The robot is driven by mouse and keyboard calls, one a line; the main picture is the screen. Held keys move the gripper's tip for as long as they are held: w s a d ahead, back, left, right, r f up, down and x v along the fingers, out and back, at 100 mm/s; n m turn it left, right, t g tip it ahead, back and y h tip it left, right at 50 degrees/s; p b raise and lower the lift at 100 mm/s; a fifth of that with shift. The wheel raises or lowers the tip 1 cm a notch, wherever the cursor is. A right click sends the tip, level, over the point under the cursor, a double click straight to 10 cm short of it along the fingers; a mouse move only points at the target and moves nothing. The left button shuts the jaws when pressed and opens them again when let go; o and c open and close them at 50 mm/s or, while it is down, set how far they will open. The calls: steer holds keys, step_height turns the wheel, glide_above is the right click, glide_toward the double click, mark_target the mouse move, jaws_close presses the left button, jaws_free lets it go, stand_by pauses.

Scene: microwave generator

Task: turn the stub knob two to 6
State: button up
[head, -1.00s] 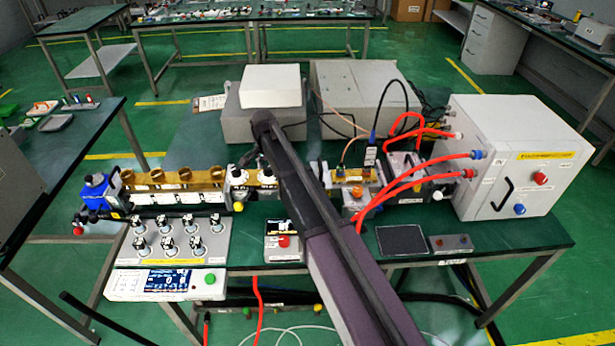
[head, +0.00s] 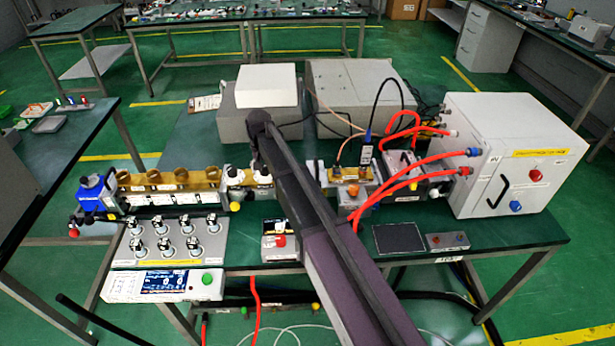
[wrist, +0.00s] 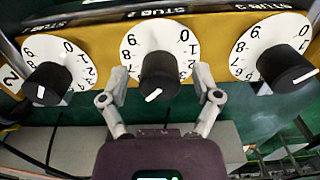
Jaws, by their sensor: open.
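Three black knobs on white numbered dials stand in a row in the wrist view. The middle one, stub knob two (wrist: 160,75), has a white pointer mark toward the lower left of its face; the number it marks is not clear. Its dial (wrist: 143,38) sits below a "STUB 2" label. My gripper (wrist: 160,73) is open, with one finger on each side of this knob and a visible gap on both sides. In the head view, white dials (head: 235,175) show on the brass waveguide beside my arm; the gripper's fingers are too small to make out there.
The stub three knob (wrist: 287,70) is close to my right finger, and another knob (wrist: 47,82) is on the left. In the head view, a panel of several small knobs (head: 180,238) stands in front, and red hoses (head: 400,185) run to a white box (head: 515,150).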

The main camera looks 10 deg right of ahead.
mark_target(264, 167)
steer(key=n, duration=1.3)
steer(key=shift+n, duration=0.4)
steer(key=n, duration=0.6)
steer(key=shift+n, duration=0.4)
steer(key=n, duration=0.6)
steer(key=shift+n, duration=0.4)
step_height(264, 167, up, 14)
steer(key=p, duration=1.4)
steer(key=s+d+f+m+b, duration=0.8)
steer(key=s+d+m, duration=0.3)
steer(key=d+m, duration=0.2)
steer(key=shift+s+d, duration=0.15)
steer(key=shift+s, duration=0.15)
steer(key=shift+r, duration=0.1)
stand_by(0.4)
